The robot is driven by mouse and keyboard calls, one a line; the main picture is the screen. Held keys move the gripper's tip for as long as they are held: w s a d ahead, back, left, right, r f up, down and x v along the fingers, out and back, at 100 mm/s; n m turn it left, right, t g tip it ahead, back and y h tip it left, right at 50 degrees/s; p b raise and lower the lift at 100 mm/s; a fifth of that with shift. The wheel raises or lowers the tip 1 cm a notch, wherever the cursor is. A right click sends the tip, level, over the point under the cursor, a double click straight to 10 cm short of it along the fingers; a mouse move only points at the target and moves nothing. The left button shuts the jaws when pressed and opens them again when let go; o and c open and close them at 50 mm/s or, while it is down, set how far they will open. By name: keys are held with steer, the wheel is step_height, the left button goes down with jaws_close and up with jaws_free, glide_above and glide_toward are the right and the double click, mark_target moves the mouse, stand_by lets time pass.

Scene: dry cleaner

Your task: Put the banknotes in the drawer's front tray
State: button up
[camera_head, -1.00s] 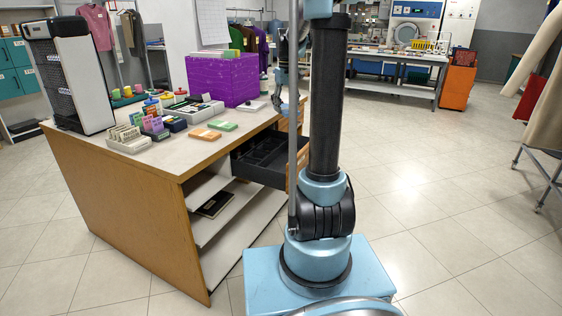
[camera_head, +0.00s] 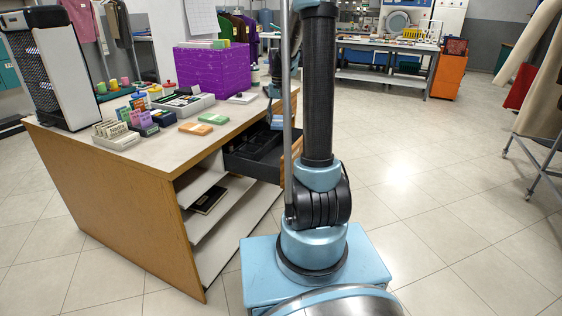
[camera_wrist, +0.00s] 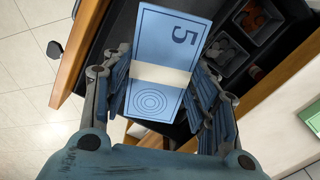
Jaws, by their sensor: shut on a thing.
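A blue banded bundle of banknotes (camera_wrist: 178,35), marked 5, is held between the fingers of my gripper (camera_wrist: 161,84) in the wrist view. The band around it is cream. The bundle is over the open black drawer (camera_head: 252,160), and I cannot tell whether it touches the drawer floor. The drawer also shows in the wrist view (camera_wrist: 115,32), with coin compartments (camera_wrist: 222,52) on the right. In the head view my gripper (camera_head: 277,115) is low at the drawer, partly hidden by my arm. An orange bundle (camera_head: 195,129) and a green bundle (camera_head: 213,118) lie on the counter (camera_head: 165,150).
A purple crate (camera_head: 212,70), a grey tray (camera_head: 188,105) and a card holder (camera_head: 116,138) stand on the counter. The drawer's wooden front (camera_wrist: 80,45) and the counter edge lie close on either side of my gripper.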

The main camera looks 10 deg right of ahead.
mark_target(282, 152)
steer(key=shift+s+d+f+m, duration=0.15)
steer(key=shift+f+m, duration=0.55)
steer(key=shift+f, duration=2.05)
steer(key=shift+s+d+f+m, duration=0.15)
steer(key=shift+f+m, duration=0.55)
steer(key=shift+f, duration=2.1)
steer(key=shift+s+d+f+m, duration=0.2)
steer(key=shift+f+m, duration=0.5)
steer(key=shift+f, duration=2.05)
steer(key=shift+a+f, duration=0.1)
steer(key=shift+a, duration=0.05)
steer(key=o, duration=1.1)
